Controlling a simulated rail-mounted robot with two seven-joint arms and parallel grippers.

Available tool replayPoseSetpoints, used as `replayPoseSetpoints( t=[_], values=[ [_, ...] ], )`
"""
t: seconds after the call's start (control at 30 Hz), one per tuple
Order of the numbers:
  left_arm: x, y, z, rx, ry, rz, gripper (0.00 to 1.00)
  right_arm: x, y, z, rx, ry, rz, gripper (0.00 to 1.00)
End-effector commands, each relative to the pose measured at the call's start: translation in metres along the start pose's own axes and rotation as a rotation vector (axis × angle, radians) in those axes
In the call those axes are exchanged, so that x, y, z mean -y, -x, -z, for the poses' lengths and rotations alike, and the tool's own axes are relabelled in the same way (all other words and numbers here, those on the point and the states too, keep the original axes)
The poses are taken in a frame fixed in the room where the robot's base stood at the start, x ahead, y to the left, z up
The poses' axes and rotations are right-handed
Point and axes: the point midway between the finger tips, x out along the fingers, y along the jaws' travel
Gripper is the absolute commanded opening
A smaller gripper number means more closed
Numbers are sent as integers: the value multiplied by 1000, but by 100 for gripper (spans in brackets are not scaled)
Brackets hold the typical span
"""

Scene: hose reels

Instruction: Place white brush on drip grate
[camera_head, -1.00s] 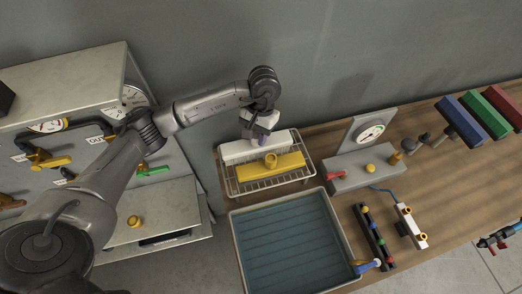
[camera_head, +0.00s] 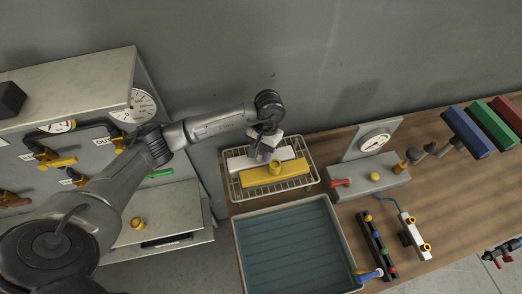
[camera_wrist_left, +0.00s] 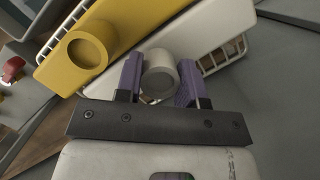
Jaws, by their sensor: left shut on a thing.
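The white brush (camera_head: 287,153) is a long white block with a round white socket (camera_wrist_left: 160,76). It lies level over the back of the wire drip grate (camera_head: 233,187), behind the yellow brush (camera_head: 270,175). Whether it touches the wires cannot be told. My left gripper (camera_head: 264,152) is above it, pointing down. In the left wrist view the purple fingers of my left gripper (camera_wrist_left: 160,82) are shut on the white socket, one on each side. The yellow brush (camera_wrist_left: 125,25) with its round socket is close beside the white one. My right gripper is not in view.
A blue ribbed tray (camera_head: 290,245) stands in front of the grate. A grey gauge block (camera_head: 370,180) with a red lever is to its right. Blue, green and red brushes (camera_head: 467,130) stand at the far right. A grey valve panel (camera_head: 85,145) is at the left.

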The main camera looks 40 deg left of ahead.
Motion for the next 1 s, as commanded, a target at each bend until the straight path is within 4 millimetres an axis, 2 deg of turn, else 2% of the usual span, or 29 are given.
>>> replayPoseSetpoints(
  t=[0.03, 0.13, 0.37, 0.5, 1.0],
  values=[
    [0, -2, 1, -1, 0, 0, 36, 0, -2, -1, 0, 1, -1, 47],
    [0, -1, 0, 0, 0, 0, 46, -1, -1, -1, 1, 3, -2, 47],
    [0, 0, 0, 0, 0, 0, 46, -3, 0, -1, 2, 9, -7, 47],
    [0, 6, -1, 0, 0, -1, 46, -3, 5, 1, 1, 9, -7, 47],
    [0, 94, -1, -2, 1, 0, 46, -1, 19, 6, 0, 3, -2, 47]
  ],
)
